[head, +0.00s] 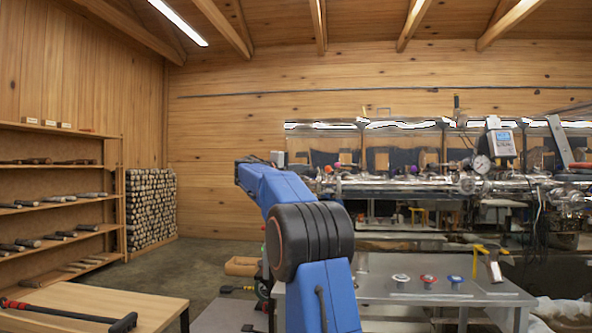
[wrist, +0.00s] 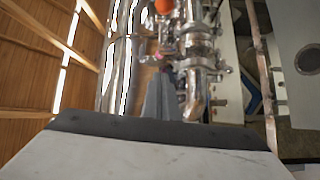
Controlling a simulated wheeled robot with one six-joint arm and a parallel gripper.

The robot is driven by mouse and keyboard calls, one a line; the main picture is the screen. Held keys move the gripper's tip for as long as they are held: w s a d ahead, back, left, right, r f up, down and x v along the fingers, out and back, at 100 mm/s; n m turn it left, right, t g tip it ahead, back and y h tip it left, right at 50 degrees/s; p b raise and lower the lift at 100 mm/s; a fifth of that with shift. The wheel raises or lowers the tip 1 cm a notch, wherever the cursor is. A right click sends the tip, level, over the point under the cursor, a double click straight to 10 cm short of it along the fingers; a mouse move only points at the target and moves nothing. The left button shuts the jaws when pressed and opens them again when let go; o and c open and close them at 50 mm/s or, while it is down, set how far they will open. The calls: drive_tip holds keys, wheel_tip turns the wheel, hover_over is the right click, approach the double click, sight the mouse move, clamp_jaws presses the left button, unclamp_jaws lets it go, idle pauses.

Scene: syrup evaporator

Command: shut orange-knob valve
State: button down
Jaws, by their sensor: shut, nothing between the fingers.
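An orange knob (wrist: 164,6) shows at the top edge of the wrist view, on shiny metal piping. In the head view a small orange spot (head: 328,169) shows on the pipework just right of my arm's far end. My gripper (wrist: 160,75) is shut and empty in the wrist view. Its fingertips point at the pipework below the orange knob in the picture, apart from the knob. Whether the fingertips touch the pipe cannot be told. The valve's body is partly cut off by the frame. In the head view my gripper is hidden behind my blue arm.
The shiny evaporator (head: 400,186) with pipes and a gauge (head: 481,164) runs along the back right. A metal table (head: 450,287) with several coloured knobs or handwheels stands in front. A wooden table (head: 100,300) is at the lower left. Open floor lies left of my arm.

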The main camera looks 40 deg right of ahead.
sight(329, 169)
drive_tip(key=shift+s+a+f, duration=0.1)
drive_tip(key=shift+s+a, duration=0.15)
drive_tip(key=shift+s, duration=0.35)
drive_tip(key=shift+s+a, duration=0.2)
drive_tip(key=shift+s, duration=0.4)
drive_tip(key=shift+s+a+f, duration=0.1)
drive_tip(key=shift+s+a, duration=0.15)
drive_tip(key=shift+s, duration=0.35)
drive_tip(key=s+n+t, duration=0.1)
drive_tip(key=t, duration=0.1)
drive_tip(key=s+d+n+t, duration=0.1)
drive_tip(key=s+t, duration=0.1)
drive_tip(key=s+n+t+y, duration=0.1)
drive_tip(key=s+t, duration=0.1)
drive_tip(key=shift+s+d+n, duration=0.25)
drive_tip(key=shift+d+n, duration=0.05)
drive_tip(key=shift+n, duration=0.1)
